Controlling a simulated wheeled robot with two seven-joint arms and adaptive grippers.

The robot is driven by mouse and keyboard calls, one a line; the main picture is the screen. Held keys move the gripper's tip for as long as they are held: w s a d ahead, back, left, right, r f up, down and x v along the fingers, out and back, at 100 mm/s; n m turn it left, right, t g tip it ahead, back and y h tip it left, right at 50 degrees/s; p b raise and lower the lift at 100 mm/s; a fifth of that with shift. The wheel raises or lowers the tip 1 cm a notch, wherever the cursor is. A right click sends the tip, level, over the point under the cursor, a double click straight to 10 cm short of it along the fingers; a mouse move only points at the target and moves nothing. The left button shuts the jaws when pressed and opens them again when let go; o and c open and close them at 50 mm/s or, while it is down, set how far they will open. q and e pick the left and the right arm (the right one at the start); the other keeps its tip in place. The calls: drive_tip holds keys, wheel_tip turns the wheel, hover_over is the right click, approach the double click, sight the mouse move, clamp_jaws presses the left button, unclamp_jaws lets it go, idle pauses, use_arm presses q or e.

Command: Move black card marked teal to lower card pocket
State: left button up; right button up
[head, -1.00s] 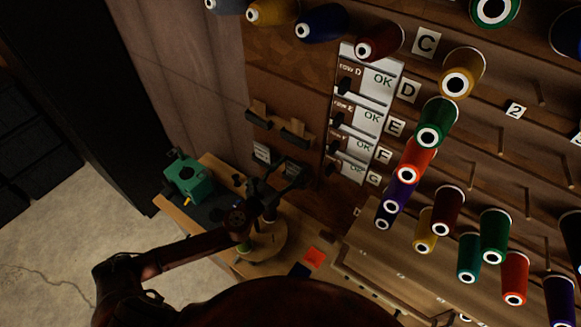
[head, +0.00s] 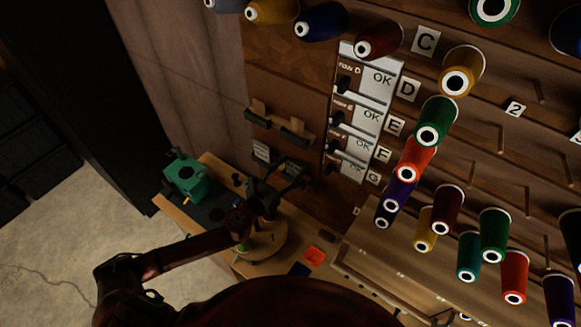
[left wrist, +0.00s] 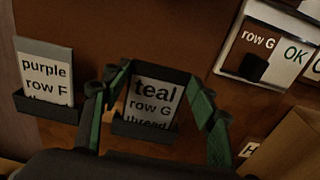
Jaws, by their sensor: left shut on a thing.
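The black card marked teal (left wrist: 154,98) stands upright in the left wrist view, with its white label reading "teal row G thread". My left gripper (left wrist: 160,74) is shut on this card, with one finger at each side. The card's lower end is behind the lip of a dark pocket (left wrist: 144,131); how deep it sits I cannot tell. To its left a card marked purple row F (left wrist: 46,78) stands in another dark pocket (left wrist: 46,108). In the head view my left gripper (head: 288,172) is at the lower right pocket, hiding most of the card. My right gripper is not seen.
Two upper pockets (head: 293,130) are on the wall above. A white row panel (head: 365,120) with OK marks and thread spools (head: 436,120) on pegs are to the right.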

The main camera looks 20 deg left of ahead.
use_arm(q)
drive_tip(key=o, duration=0.9)
drive_tip(key=v, duration=1.2)
drive_tip(key=shift+r, duration=0.1)
